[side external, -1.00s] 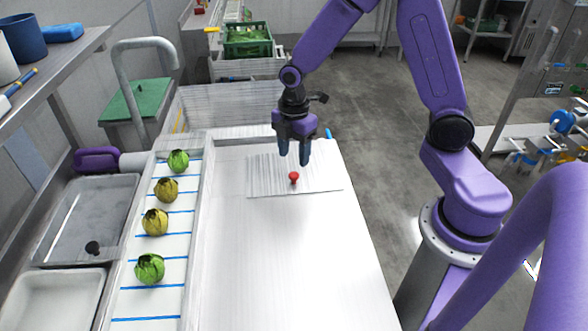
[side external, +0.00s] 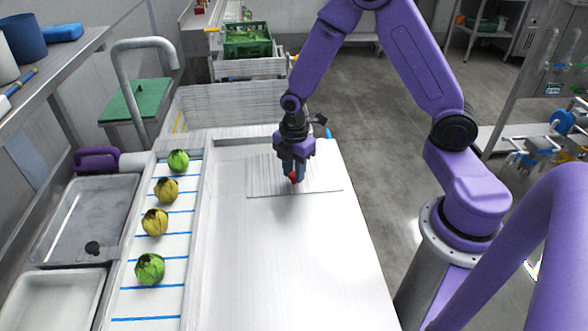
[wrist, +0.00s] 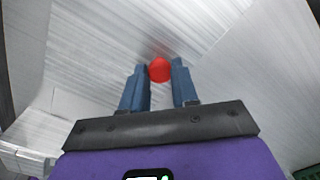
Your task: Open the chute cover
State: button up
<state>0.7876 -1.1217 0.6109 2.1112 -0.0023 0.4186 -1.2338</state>
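The chute cover (side external: 265,187) is a flat grey-white plate lying on the white worktop, with a small red knob (side external: 293,178) on it. My gripper (side external: 293,177) is down at the knob, fingers pointing at the plate. In the wrist view the red knob (wrist: 160,69) sits between the two blue fingertips of my gripper (wrist: 160,72). A small gap seems to show on either side, so the fingers look open around the knob. The plate lies flat, and what is under it is hidden.
Several green and yellowish heads (side external: 155,222) sit on a blue-striped belt (side external: 146,304) left of the worktop. A grey lidded basin (side external: 86,217) is further left. A green crate (side external: 247,41) stands behind. The near worktop (side external: 300,270) is clear.

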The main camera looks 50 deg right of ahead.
jog(key=s+a, duration=1)
grip_shut()
jog(key=o, duration=1)
grip_release()
notch_tip(320, 180, up, 17)
jog(key=shift+r, duration=0.2)
